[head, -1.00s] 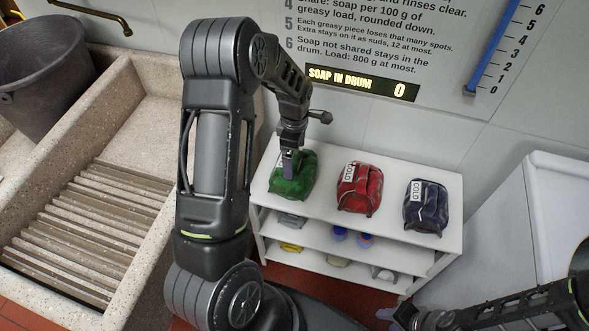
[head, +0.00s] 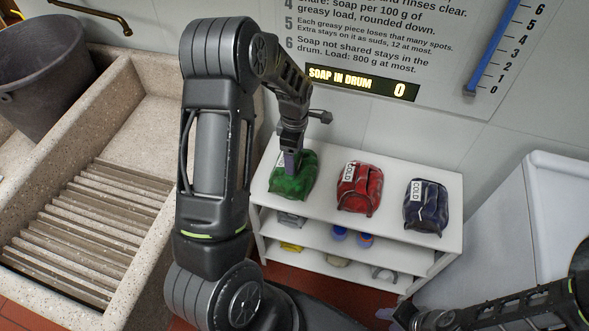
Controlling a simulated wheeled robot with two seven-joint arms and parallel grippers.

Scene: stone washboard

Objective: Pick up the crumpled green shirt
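The crumpled green shirt (head: 296,183) lies in a heap at the left end of the white shelf's top, with a white tag partly hidden at its upper left. My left gripper (head: 290,163) points down at the shirt's upper part, and a purple finger overlaps it. Only one finger shows clearly, so I cannot tell if it is open or shut, or if it touches the cloth. The shirt appears to rest on the shelf. My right gripper (head: 399,318) is low at the right, partly cut off by the bottom edge, away from the shirt; its opening is unclear.
A red bundle (head: 359,188) and a navy bundle (head: 426,207), both tagged COLD, sit right of the shirt on the white shelf (head: 392,233). Small items fill its lower levels. The stone washboard sink (head: 85,235) is at left, a white machine (head: 515,215) at right.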

